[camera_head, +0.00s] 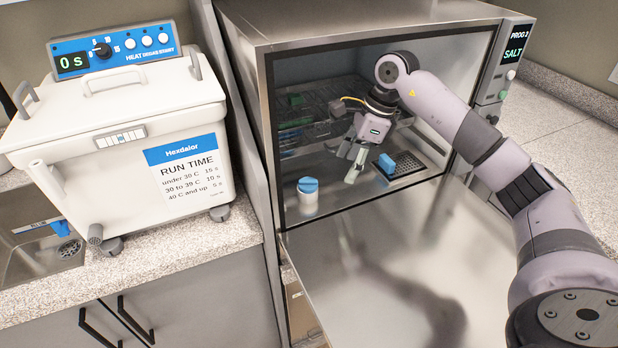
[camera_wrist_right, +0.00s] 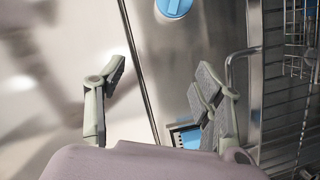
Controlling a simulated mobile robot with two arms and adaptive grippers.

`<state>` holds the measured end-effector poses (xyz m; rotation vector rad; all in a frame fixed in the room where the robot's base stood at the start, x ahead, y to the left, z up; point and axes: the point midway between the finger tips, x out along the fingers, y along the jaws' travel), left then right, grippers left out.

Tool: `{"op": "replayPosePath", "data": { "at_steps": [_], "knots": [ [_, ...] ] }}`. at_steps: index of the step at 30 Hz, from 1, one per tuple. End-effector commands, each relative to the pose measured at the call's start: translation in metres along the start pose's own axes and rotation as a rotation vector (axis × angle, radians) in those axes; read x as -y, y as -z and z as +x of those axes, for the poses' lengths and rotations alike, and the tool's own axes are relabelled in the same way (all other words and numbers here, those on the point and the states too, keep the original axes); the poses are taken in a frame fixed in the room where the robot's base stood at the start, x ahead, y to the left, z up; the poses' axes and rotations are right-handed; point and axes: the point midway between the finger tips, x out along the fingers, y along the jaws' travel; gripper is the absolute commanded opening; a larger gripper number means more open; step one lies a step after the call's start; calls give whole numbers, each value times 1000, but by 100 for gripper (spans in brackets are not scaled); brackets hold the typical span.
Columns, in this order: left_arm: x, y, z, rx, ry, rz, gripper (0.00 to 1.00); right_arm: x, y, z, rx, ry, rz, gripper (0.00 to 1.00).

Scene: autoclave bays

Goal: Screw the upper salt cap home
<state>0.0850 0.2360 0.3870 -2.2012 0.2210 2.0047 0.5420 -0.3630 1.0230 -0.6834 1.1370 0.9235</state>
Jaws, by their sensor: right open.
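A blue cap (camera_head: 308,185) sits on top of a short white cylinder (camera_head: 309,203) at the front left of the chamber floor. The cap also shows at the top edge of the right wrist view (camera_wrist_right: 173,7), partly cut off. My right gripper (camera_head: 353,168) is inside the chamber, to the right of this cap and apart from it. In the right wrist view its two fingers (camera_wrist_right: 160,88) are spread with nothing between them. My left gripper is not seen.
The chamber's door (camera_head: 375,275) is folded down flat. A wire rack (camera_head: 325,125) with green and blue items stands at the chamber's back left.

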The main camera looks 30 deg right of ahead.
Motion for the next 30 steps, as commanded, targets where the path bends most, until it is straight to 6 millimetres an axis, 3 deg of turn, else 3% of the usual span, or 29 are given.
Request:
{"op": "replayPosePath", "data": {
  "at_steps": [1, 6, 12, 17, 25, 30],
  "knots": [
    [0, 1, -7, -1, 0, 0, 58, 0, -14, 0, 3, -2, -5, 62],
    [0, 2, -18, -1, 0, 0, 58, -1, -48, 11, 2, -1, -3, 62],
    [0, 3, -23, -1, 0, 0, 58, 0, -70, 20, 1, 0, -1, 62],
    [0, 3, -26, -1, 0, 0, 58, 0, -73, 28, -2, -2, 1, 62],
    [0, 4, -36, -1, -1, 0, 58, -1, -73, 66, -1, -3, 1, 62],
    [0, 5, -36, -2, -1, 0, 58, 0, -72, 73, 0, 1, 0, 62]
  ]
}}
